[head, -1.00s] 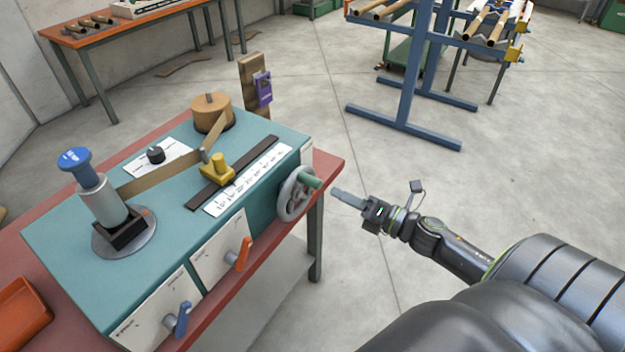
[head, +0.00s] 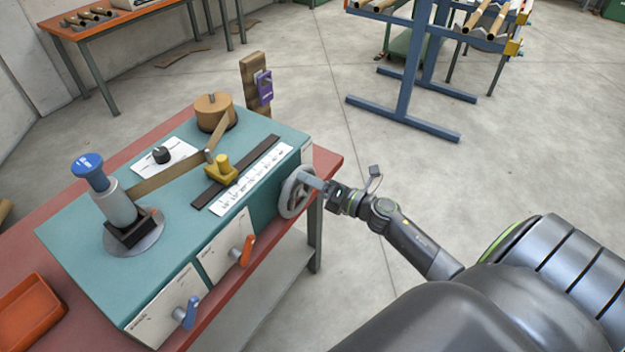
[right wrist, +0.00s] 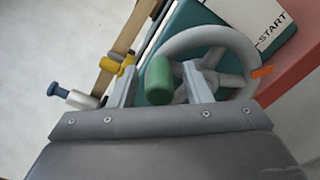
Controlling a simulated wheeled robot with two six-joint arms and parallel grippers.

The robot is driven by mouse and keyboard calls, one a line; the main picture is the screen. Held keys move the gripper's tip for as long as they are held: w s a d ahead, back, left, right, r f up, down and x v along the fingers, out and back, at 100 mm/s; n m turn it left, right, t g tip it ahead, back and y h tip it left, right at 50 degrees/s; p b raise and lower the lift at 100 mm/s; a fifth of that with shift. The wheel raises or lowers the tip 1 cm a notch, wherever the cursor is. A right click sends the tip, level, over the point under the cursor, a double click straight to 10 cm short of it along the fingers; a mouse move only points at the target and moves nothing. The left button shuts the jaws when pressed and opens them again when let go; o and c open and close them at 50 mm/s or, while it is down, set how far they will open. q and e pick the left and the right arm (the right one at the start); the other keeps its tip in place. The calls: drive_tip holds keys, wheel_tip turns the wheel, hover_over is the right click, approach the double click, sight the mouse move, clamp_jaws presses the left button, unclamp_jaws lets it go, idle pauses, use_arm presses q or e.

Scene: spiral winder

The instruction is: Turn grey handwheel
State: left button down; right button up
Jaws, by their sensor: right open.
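The grey handwheel (head: 294,193) is on the right end of the teal winder (head: 75,240). In the right wrist view the handwheel (right wrist: 232,50) shows its rim, its spokes and a green handle (right wrist: 159,81). My right gripper (head: 308,181) is at the handwheel in the head view, and its fingers cover the green handle there. In the right wrist view my right gripper (right wrist: 158,84) is open, with one finger on each side of the green handle. I cannot tell whether a finger touches it. My left gripper is not in view.
The winder stands on a red bench (head: 325,165). An orange lever (head: 246,250) and a blue lever (head: 188,314) stick out of its front. An orange tray (head: 32,310) lies at the left. A blue rack (head: 408,80) stands at the back. The floor right of the bench is clear.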

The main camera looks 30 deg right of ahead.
clamp_jaws()
drive_tip(key=shift+w+d, duration=0.1)
drive_tip(key=shift+d, duration=0.05)
